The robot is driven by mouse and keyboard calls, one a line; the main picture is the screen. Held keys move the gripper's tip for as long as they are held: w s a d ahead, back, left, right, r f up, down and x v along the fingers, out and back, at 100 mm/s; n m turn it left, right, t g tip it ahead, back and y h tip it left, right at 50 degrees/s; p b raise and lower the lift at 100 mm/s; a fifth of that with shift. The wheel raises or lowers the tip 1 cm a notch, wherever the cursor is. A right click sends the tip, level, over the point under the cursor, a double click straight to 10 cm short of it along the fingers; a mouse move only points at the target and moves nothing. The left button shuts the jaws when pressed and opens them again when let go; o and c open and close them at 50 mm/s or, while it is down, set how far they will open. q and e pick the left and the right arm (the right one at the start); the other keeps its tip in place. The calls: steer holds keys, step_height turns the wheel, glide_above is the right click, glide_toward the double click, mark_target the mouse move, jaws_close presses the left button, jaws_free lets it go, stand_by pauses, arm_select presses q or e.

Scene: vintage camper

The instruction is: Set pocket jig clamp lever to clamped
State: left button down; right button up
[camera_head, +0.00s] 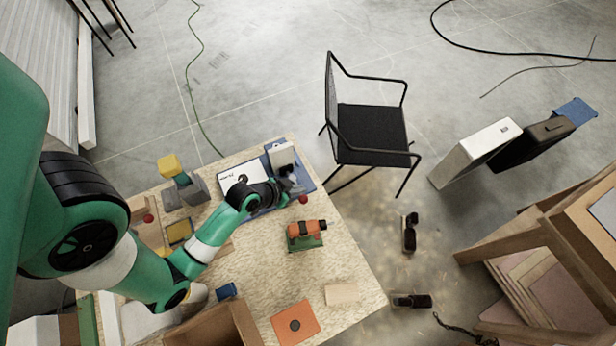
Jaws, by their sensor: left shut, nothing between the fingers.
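What looks like the pocket jig (282,155), a pale grey block on a blue base, stands near the far edge of the wooden worktable (345,265). My left arm reaches across the table from the left. Its gripper (293,187) is shut and empty, just in front of the grey block and over the blue base. A small red knob (303,200) shows beside the gripper; I cannot tell whether it belongs to the clamp lever. The gripper covers part of the jig, so the lever's position and any contact cannot be made out. My right gripper is out of view.
A white printed sheet or box (232,177) lies left of the jig. An orange and green tool (306,233) stands nearer on the table. A grey fixture with a yellow block (169,166) stands at left. A black chair (372,135) is just beyond the table's right edge.

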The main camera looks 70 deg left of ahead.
arm_select(q)
steer(key=b+x, duration=0.2)
steer(key=x, duration=0.8)
steer(key=s, duration=0.1)
steer(key=s+d+p, duration=0.1)
steer(key=s, duration=0.1)
steer(key=shift+s+d+f, duration=0.2)
steer(key=shift+s+f, duration=0.1)
steer(key=shift+f, duration=0.1)
steer(key=shift+d, duration=0.1)
